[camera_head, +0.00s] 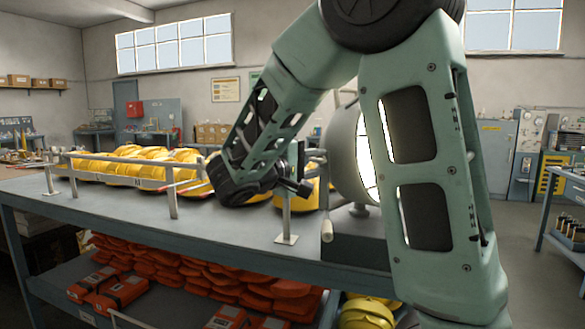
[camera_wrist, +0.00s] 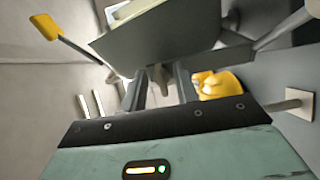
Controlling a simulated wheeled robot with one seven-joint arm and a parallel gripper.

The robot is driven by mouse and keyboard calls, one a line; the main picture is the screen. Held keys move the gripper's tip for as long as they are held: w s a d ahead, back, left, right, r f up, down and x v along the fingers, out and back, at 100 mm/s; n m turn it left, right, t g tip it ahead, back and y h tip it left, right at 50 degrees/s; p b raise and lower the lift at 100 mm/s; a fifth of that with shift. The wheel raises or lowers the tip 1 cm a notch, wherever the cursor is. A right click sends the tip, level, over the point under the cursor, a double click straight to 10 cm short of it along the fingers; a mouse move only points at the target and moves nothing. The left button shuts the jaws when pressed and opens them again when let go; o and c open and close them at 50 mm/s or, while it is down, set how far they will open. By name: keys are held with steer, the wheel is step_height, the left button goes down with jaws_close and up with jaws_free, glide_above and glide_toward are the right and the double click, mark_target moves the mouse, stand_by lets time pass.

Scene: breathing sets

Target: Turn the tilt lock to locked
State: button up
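My gripper (camera_head: 296,184) is over the bench beside a large round light-grey device (camera_head: 347,155), which my arm partly covers. In the wrist view the two dark fingers (camera_wrist: 160,82) stand apart. A small beige knob-like piece (camera_wrist: 158,76) shows between or just beyond them, under a grey box-shaped body (camera_wrist: 165,40). I cannot tell if a finger touches it. A lever with a yellow tip (camera_wrist: 43,26) sticks out at the upper left. No label shows, so I cannot tell which piece is the tilt lock or its setting.
The blue-grey bench (camera_head: 110,213) carries yellow breathing sets (camera_head: 130,168) behind a low rail (camera_head: 130,181). A post on a square foot (camera_head: 287,238) stands near its front edge. Orange packs (camera_head: 200,275) fill the shelf below.

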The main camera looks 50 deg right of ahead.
steer(key=w+a+b, duration=0.1)
steer(key=a+b, duration=0.1)
steer(key=a, duration=1.5)
steer(key=shift+w, duration=0.2)
steer(key=shift+d, duration=0.1)
steer(key=s+a+f+n+t+y+p, duration=0.1)
steer(key=s+a+f+n+y, duration=0.25)
steer(key=f, duration=0.25)
steer(key=s+a+f+n+y+p, duration=0.1)
steer(key=s+a+f+n+y, duration=0.1)
steer(key=s+f+n+y, duration=0.3)
steer(key=s+a+f+y+p, duration=0.1)
steer(key=s+a+f+y, duration=0.3)
steer(key=a, duration=0.4)
steer(key=s+a+f+y+p, duration=0.2)
steer(key=s+a+f+y, duration=0.2)
steer(key=a, duration=0.4)
steer(key=shift+s+a+f+t+y, duration=0.15)
steer(key=shift+s+a+t+y, duration=0.15)
steer(key=shift+s+y, duration=0.55)
steer(key=shift+w+d, duration=0.1)
steer(key=shift+w, duration=0.15)
